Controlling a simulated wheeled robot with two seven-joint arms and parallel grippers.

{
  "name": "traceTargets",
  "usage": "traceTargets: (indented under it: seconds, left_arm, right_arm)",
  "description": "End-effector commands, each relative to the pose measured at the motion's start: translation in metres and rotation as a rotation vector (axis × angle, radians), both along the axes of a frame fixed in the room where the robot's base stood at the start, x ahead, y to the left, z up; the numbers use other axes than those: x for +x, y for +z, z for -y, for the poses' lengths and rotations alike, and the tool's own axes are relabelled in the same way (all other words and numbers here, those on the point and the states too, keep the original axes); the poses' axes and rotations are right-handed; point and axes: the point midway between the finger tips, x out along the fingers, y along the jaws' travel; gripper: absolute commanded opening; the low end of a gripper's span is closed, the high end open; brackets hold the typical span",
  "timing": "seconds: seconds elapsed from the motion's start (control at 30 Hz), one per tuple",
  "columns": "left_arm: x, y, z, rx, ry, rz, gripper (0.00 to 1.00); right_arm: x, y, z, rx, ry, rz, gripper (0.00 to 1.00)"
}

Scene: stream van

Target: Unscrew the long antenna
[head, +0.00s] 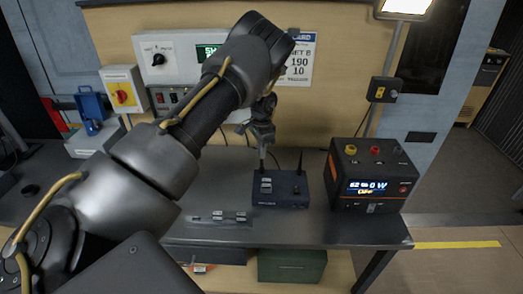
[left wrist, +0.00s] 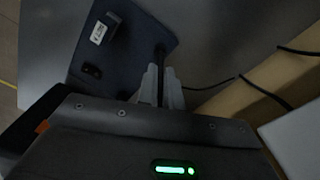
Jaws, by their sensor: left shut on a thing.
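A dark blue radio box (head: 294,203) with antennas stands on the dark bench; it also shows in the left wrist view (left wrist: 128,62). My left gripper (head: 262,150) is above the box's left rear part, pointing down. Its pale fingers (left wrist: 160,88) are shut on a thin black upright antenna (left wrist: 160,58), whose foot meets the box. The antenna's upper part is hidden by the gripper, so its full length cannot be told. A second dark antenna (head: 299,161) stands free at the box's right rear. My right gripper is not in view.
A black and orange power unit (head: 373,176) with a lit display stands right of the box. Small metal parts (head: 218,217) lie on the bench (head: 330,230) in front left. A wall panel (head: 176,62) and cables are behind. A green crate (head: 291,266) sits below.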

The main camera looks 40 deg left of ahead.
Motion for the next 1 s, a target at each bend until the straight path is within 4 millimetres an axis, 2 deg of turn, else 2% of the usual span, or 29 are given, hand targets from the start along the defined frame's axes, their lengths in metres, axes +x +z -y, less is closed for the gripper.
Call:
traceTargets:
  seconds: [0.13,0.23,1.0]
  left_arm:
    - [0.0,0.0,0.0,-0.001,0.077,0.0,0.0]
    - [0.0,0.0,0.0,-0.002,0.252,0.0,0.0]
    - [0.0,-0.001,0.0,0.001,0.33,0.001,0.0]
  right_arm:
    - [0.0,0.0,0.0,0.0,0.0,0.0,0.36]
    - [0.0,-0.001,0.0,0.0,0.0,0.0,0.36]
    - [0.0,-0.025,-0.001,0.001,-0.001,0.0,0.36]
